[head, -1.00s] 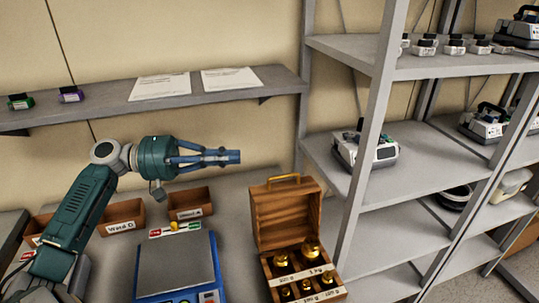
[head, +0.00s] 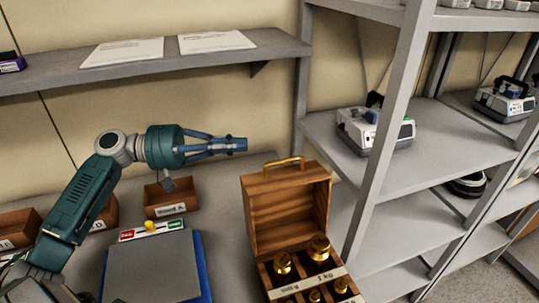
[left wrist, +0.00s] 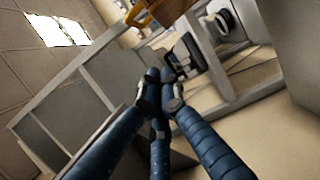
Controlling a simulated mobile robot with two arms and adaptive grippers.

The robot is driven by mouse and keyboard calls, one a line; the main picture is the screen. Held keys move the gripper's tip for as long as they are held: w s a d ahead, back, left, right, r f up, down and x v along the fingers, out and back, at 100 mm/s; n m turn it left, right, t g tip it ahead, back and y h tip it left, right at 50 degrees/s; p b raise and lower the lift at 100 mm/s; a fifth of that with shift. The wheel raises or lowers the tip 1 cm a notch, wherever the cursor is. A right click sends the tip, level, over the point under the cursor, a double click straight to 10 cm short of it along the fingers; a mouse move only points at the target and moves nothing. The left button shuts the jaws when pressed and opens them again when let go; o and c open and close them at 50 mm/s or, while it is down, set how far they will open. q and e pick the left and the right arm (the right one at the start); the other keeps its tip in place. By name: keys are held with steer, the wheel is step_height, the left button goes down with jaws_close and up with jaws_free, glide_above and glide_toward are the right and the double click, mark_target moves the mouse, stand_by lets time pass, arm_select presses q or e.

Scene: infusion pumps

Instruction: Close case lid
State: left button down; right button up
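The wooden case stands on the table at the lower middle of the head view, its lid (head: 288,208) raised upright at the back with a brass handle (head: 284,163) on top. Brass weights (head: 319,247) sit in the compartments of the case's base, behind a label strip (head: 312,287); the base's front is cut off by the frame. My left gripper (head: 240,145) is above and left of the lid, its fingers together, empty and apart from it. In the left wrist view the fingertips (left wrist: 160,80) meet, and a brown wooden piece, seemingly the lid (left wrist: 165,8), shows at the top. My right gripper is out of view.
A scale (head: 155,268) lies left of the case, with small wooden bins (head: 171,197) behind it. A wall shelf (head: 120,70) with papers runs above my left arm. A metal rack (head: 420,165) with a pump (head: 372,128) stands close on the right.

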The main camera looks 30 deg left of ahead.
arm_select(q)
steer(key=d+p, duration=0.1)
steer(key=d, duration=0.7)
steer(key=shift+w+f+p, duration=0.15)
steer(key=shift+w+p, duration=0.2)
steer(key=shift+w, duration=0.1)
steer(key=shift+d, duration=0.15)
